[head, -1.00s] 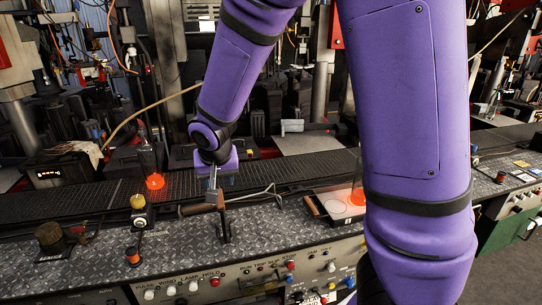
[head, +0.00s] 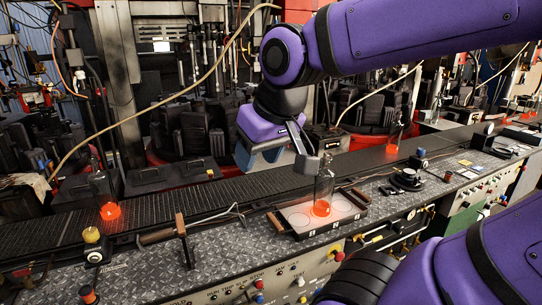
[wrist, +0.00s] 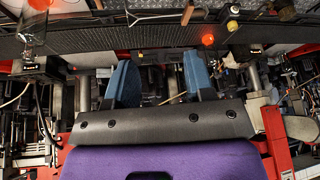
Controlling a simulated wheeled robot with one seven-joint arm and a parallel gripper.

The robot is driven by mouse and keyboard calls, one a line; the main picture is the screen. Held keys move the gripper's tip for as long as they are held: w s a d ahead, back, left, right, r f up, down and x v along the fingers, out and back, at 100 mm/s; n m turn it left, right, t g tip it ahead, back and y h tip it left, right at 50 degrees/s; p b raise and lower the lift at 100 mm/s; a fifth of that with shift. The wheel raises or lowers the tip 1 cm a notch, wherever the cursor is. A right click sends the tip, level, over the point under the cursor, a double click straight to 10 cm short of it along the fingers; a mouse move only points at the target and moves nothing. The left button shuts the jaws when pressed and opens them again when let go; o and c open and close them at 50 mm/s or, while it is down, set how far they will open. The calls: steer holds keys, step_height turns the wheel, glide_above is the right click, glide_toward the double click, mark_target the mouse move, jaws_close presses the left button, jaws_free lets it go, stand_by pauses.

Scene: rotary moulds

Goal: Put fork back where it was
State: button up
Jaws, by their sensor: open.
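The fork has a brown handle (head: 157,236) and thin metal prongs (head: 222,219). It lies on the patterned metal bench, its shaft passing by a small dark stand (head: 187,250) with a brown upright top. I cannot tell whether it rests in the stand or only against it. The prongs also show at the top of the wrist view (wrist: 150,18). My gripper (head: 288,160) is open and raised, well to the right of the fork and apart from it. In the wrist view, the blue fingers (wrist: 160,78) have nothing between them.
A clear bottle with a glowing orange base (head: 323,190) stands on a white tray (head: 296,222) close to my gripper. Another glowing bottle (head: 109,208) stands on the dark conveyor (head: 235,185) at left. Knobs and gauges line the bench; machinery stands behind.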

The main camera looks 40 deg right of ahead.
steer(key=shift+s+a+r+n, duration=0.1)
steer(key=shift+s+r+n, duration=0.1)
steer(key=shift+s, duration=0.7)
steer(key=shift+s+r+n, duration=0.1)
steer(key=shift+s+r, duration=0.05)
steer(key=shift+s, duration=0.7)
